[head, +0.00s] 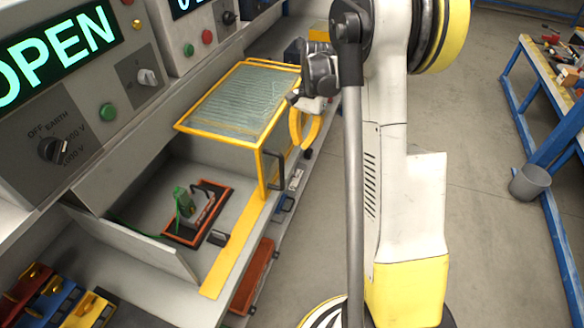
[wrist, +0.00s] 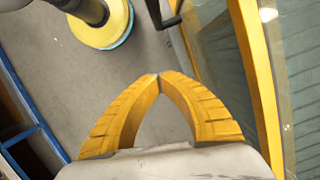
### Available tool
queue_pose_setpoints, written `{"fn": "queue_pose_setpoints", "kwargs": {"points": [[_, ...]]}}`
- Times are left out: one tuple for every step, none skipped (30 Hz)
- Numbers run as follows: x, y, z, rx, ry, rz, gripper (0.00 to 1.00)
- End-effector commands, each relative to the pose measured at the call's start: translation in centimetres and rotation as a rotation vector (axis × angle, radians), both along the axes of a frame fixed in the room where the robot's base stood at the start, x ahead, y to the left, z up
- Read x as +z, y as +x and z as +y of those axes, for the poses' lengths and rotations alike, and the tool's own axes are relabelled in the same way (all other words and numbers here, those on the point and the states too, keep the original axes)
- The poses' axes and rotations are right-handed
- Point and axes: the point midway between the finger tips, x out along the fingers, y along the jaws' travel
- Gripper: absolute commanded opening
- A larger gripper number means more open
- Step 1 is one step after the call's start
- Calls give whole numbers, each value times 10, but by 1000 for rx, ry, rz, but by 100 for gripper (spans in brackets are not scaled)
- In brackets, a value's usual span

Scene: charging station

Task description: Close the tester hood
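The tester hood (head: 238,98) has a yellow frame and clear ribbed panels. It stands back from the front of the tester bay, so the bay floor is uncovered. Its dark handle (head: 272,172) is on the near yellow edge. My gripper (head: 306,150) is beside the hood's right side, partly hidden by my arm. In the wrist view, the two yellow fingers (wrist: 158,76) meet at the tips with nothing between them. The hood's yellow frame (wrist: 255,80) is just right of them, and a dark handle (wrist: 164,16) shows above, apart from the fingertips.
A green part on an orange-edged fixture (head: 198,213) sits in the open bay. The panel display (head: 55,55) reads OPEN, above a rotary knob (head: 53,149).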

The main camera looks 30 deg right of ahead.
Motion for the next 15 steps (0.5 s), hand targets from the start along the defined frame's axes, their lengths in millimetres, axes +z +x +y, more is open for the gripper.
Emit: {"fn": "queue_pose_setpoints", "kwargs": {"points": [[-4, 0, 0, -2, 2, 3, 0], [-7, 0, 1, -3, 2, 3, 0], [-12, -1, 2, -1, 2, 4, 0], [-16, -1, 3, -2, 2, 3, 0], [-20, -2, 4, -1, 2, 2, 0], [-28, -2, 6, -1, 1, 2, 0], [-34, -3, 7, -1, 1, 2, 0], [-40, -4, 8, -1, 1, 2, 0], [-49, -4, 10, -1, 1, 2, 0], [-55, -5, 12, -1, 1, 2, 0], [-62, -6, 13, -1, 1, 2, 0], [-71, -7, 15, -1, 0, 2, 0], [-77, -8, 17, 0, 0, 1, 0], [-83, -8, 18, 0, 0, 1, 0], [-91, -9, 20, 0, 1, 0, 0]]}}
